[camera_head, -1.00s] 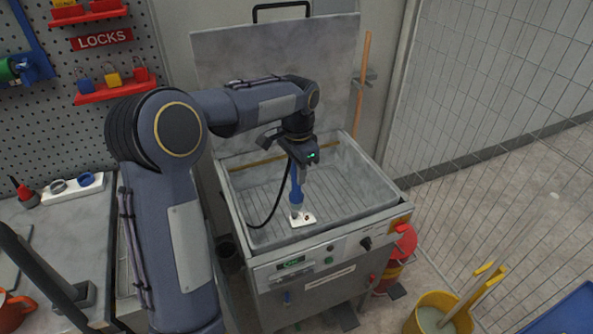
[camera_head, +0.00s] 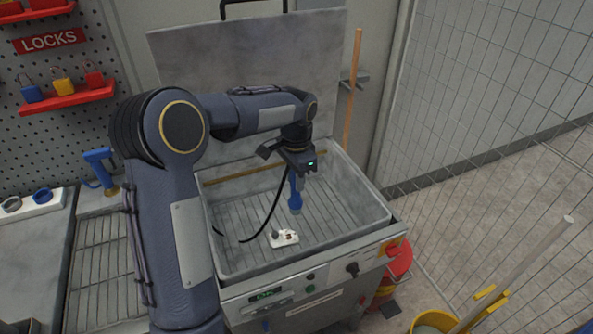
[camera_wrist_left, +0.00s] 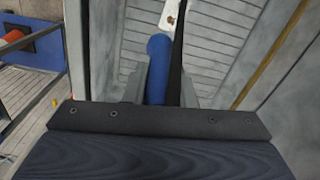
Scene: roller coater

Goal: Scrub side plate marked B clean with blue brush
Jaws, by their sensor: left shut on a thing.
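My left gripper (camera_head: 297,172) is shut on the blue brush (camera_head: 295,198), which hangs head down over the open grey washing basin (camera_head: 372,221). In the left wrist view the brush shows as a blue handle (camera_wrist_left: 158,62) between the fingers. A small white plate (camera_head: 284,239) with dark and reddish marks lies on the slatted basin floor, left of and nearer than the brush head. The brush looks apart from the plate. A white piece (camera_wrist_left: 170,14) of it shows at the top of the wrist view. I cannot read any letter on it. My right gripper is out of view.
A black hose (camera_head: 270,215) runs down into the basin beside the brush. The raised lid (camera_head: 240,80) stands behind, and a wooden pole (camera_head: 352,90) leans at the back right. A yellow bucket (camera_head: 436,321) stands at lower right. A wire rack (camera_head: 100,265) lies left.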

